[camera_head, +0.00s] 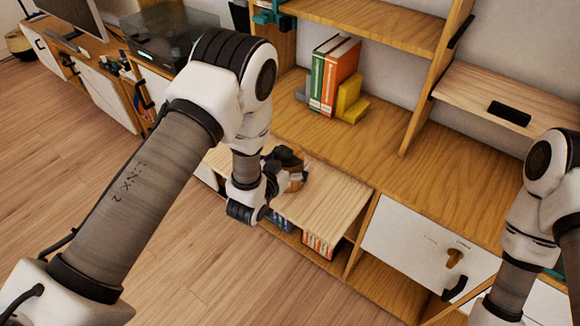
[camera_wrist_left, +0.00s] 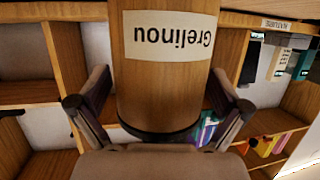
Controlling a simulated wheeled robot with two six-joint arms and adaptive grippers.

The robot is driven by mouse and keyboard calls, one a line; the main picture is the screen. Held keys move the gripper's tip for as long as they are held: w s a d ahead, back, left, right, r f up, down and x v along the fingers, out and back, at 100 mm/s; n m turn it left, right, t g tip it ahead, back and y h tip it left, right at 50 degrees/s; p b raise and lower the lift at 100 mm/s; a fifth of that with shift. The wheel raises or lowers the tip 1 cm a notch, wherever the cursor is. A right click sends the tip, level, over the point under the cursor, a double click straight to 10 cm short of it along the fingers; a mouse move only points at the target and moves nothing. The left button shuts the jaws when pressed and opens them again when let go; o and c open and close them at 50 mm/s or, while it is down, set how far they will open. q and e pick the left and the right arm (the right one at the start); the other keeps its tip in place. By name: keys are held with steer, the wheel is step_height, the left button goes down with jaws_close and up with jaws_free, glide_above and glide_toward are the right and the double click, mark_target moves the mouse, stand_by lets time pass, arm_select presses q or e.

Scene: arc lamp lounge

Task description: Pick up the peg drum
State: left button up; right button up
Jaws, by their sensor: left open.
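The peg drum (camera_wrist_left: 165,85), a brown wooden cylinder with a dark band and a cream "Grelinou" label, fills the middle of the left wrist view. The label reads upside down there. In the head view the drum (camera_head: 297,182) shows only in part behind my left gripper (camera_head: 287,164), above the pale lower shelf top. In the left wrist view my left gripper's fingers (camera_wrist_left: 158,108) are open, one on each side of the drum. I cannot tell whether either finger touches it. My right arm shows at the right edge, but its gripper is out of frame.
Books (camera_head: 335,75) and a yellow bookend (camera_head: 350,98) stand on the wooden counter behind. A black object (camera_head: 509,113) lies on the raised shelf at right. A white drawer front (camera_head: 415,240) is below. The counter right of the bookend is clear.

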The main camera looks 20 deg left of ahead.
arm_select(q)
steer(key=c, duration=1.4)
steer(key=shift+r, duration=0.1)
